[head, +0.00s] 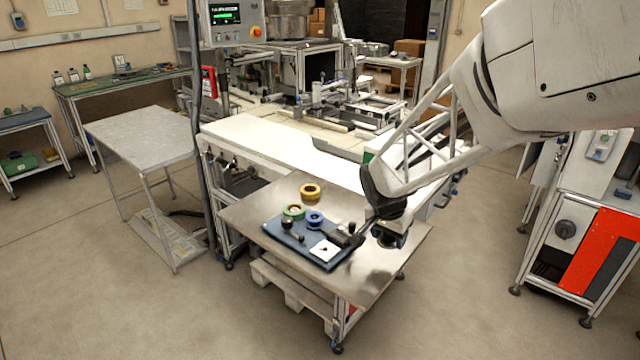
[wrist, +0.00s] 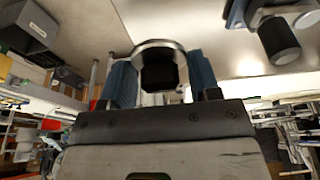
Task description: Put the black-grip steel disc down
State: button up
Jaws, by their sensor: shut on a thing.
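The black-grip steel disc shows in the wrist view, its black grip (wrist: 159,74) between my blue fingers and its steel rim (wrist: 158,45) curving just beyond them. My gripper (wrist: 161,80) is shut on that grip. In the head view my gripper (head: 388,236) is over the right part of the steel table (head: 390,272), to the right of the blue board (head: 289,241). The held disc is too small and dark to make out there, and I cannot tell its exact height above the table.
Another black knob (wrist: 281,40) shows in the wrist view. The table's front right is bare.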

jog(key=w+a+r+n+y, duration=0.1)
jog(key=w+a+r+n, duration=0.1)
jog(key=w, duration=0.6)
jog(key=w+a+r+n, duration=0.2)
jog(key=w+n, duration=0.1)
jog(key=w, duration=0.5)
jog(key=w+a+r+n+y, duration=0.1)
jog(key=w+a+r+n, duration=0.1)
jog(key=w, duration=0.6)
jog(key=s+a+f+m+h, duration=0.1)
jog(key=s+a+m, duration=0.2)
jog(key=s+a, duration=0.3)
jog(key=s+a+f+m+h, duration=0.1)
jog(key=s+a+m, duration=0.3)
jog(key=s, duration=1)
jog(key=shift+s+a, duration=0.2)
jog(key=shift+a, duration=1.05)
jog(key=shift+w, duration=0.15)
jog(key=w+a, duration=0.1)
jog(key=w, duration=0.4)
jog(key=w+a+f, duration=0.1)
jog(key=w, duration=0.4)
jog(key=w+a, duration=0.1)
jog(key=w, duration=0.4)
jog(key=shift+w+a+f, duration=0.15)
jog(key=shift+a+f, duration=0.1)
jog(key=shift+f, duration=1.75)
